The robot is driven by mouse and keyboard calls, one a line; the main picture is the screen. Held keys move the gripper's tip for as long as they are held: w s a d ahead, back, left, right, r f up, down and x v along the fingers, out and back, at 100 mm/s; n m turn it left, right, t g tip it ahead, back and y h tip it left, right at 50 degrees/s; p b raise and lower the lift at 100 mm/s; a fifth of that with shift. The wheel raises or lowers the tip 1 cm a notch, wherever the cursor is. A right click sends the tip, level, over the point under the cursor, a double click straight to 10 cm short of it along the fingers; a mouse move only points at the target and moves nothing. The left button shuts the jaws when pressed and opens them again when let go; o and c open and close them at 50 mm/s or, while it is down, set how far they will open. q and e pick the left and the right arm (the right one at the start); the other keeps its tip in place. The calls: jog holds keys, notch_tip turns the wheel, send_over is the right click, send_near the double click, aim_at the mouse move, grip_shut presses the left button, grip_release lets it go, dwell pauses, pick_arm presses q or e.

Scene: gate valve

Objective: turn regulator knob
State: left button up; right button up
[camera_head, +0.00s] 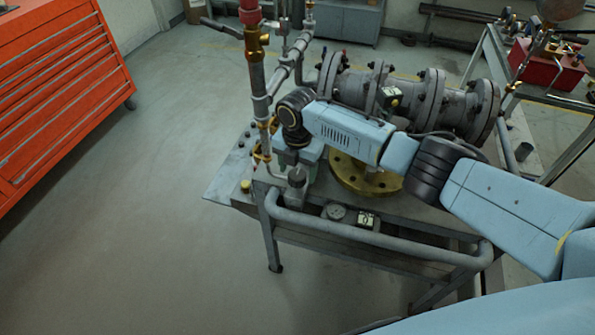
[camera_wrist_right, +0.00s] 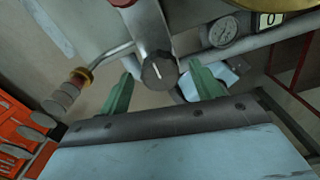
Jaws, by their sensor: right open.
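The regulator knob (camera_wrist_right: 160,72) is a dark round knob with a pale pointer mark, on a grey cylindrical body. In the right wrist view it lies between the two green fingers of my right gripper (camera_wrist_right: 164,80), with a visible gap to each side. My right gripper is open; whether the fingers reach down around the knob or stop short of it I cannot tell. In the head view the right arm comes in from the right, and its gripper (camera_head: 298,158) points down over the grey regulator body (camera_head: 297,180) at the table's left end. My left gripper is not in view.
A pressure gauge (camera_head: 336,211) and a tag marked 0 (camera_head: 366,220) sit beside the regulator. A vertical pipe (camera_head: 257,85) stands close behind the gripper. A large flanged valve body (camera_head: 410,95) lies behind the arm. An orange tool cabinet (camera_head: 60,85) is left; the floor between is clear.

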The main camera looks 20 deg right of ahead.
jog(key=shift+f, duration=0.45)
jog(key=shift+c, duration=0.4)
jog(key=c, duration=0.9)
jog(key=shift+r, duration=0.1)
